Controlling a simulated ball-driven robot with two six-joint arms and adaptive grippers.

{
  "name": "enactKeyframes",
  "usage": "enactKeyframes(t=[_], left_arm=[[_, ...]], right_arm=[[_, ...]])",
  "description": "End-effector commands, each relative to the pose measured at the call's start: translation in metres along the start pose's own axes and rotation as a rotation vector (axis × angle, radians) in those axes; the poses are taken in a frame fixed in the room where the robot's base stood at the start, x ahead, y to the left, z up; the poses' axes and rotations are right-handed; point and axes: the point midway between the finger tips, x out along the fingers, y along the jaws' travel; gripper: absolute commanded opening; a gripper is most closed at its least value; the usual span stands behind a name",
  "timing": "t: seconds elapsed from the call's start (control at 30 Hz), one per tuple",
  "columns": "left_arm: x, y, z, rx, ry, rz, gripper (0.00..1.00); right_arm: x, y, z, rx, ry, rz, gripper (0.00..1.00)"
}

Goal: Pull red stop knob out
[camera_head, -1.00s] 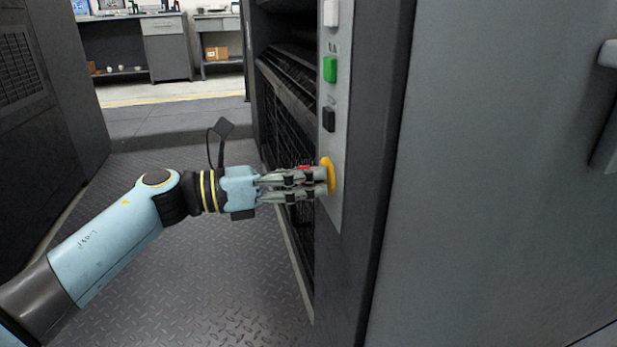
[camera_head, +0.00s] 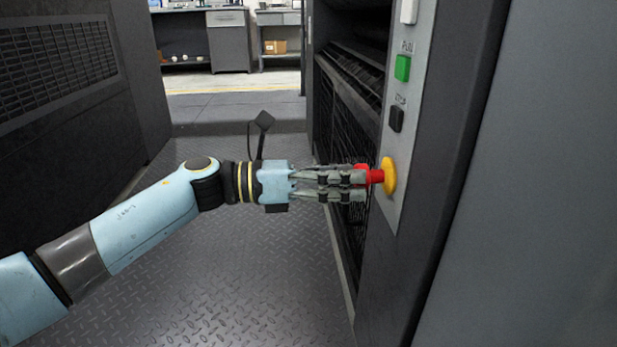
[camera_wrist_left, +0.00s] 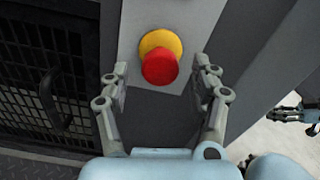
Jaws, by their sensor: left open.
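The red stop knob (camera_head: 375,176) sits on a round yellow base (camera_head: 389,177) on the light grey control strip of the machine. In the left wrist view the red knob (camera_wrist_left: 160,66) lies in front of the yellow base (camera_wrist_left: 160,42), between the two fingertips (camera_wrist_left: 163,80). The fingers are open, with a gap on each side of the knob. My right gripper shows at the right edge of the wrist view (camera_wrist_left: 297,113).
Above the knob on the strip are a black button (camera_head: 397,118), a green button (camera_head: 402,68) and a white one (camera_head: 409,10). A dark machine opening with a mesh guard (camera_head: 345,150) lies left of the strip. The patterned floor (camera_head: 235,270) is clear.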

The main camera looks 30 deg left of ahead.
Motion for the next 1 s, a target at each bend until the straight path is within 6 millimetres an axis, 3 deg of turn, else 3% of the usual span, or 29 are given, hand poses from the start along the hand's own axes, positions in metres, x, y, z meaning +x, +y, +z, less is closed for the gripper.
enactKeyframes(t=[0.2, 0.4, 0.6, 1.0], left_arm=[[-0.052, 0.0, -0.002, -0.001, 0.01, 0.0, 0.62], [-0.085, 0.0, -0.002, -0.001, 0.007, 0.0, 0.62], [-0.096, 0.0, -0.001, -0.001, 0.002, 0.001, 0.62], [-0.096, 0.0, -0.001, 0.0, 0.001, 0.001, 0.62]], right_arm=[[0.0, 0.0, 0.001, 0.001, -0.002, 0.0, 0.0], [0.0, 0.0, 0.001, 0.002, -0.002, 0.0, 0.0], [0.0, 0.0, 0.001, 0.002, -0.002, 0.0, 0.0], [0.0, 0.0, 0.001, 0.002, -0.003, 0.0, 0.0]])
